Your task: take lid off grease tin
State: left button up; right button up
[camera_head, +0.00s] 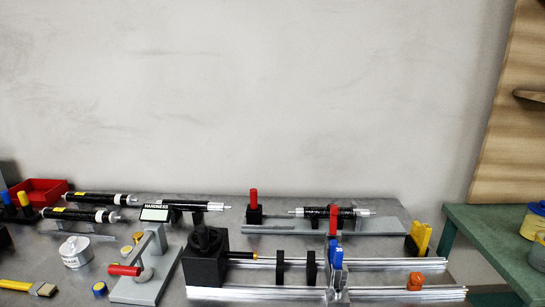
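Neither of my grippers is in view. A round white container (75,252) with dark print sits on the grey bench at the left. No label reads clearly enough to tell which is the grease tin. Whether the lids are loose or seated cannot be told.
The grey bench holds a red tray (38,192), several black rollers, a tester marked HARDNESS (155,213), a stand with a red handle (148,265), a rail fixture (375,263) and a brush (30,287). A tan corrugated panel (515,120) rises behind the green table.

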aim_at(74, 244)
jog(key=u, duration=1.3)
jog(key=i+j+z, duration=0.2)
jog(key=i+j, duration=0.15)
jog(key=j, duration=0.25)
jog(key=i+j+z, duration=0.1)
jog(key=j, duration=0.25)
jog(key=i+j+z, duration=0.1)
jog(key=i+j, duration=0.15)
jog(key=i+j+z, duration=0.15)
jog(key=j, duration=0.3)
jog(key=i+j+z, duration=0.1)
jog(key=j, duration=0.25)
jog(key=i+j+z, duration=0.1)
jog(key=j, duration=0.3)
jog(key=i+j+z, duration=0.1)
jog(key=j, duration=0.3)
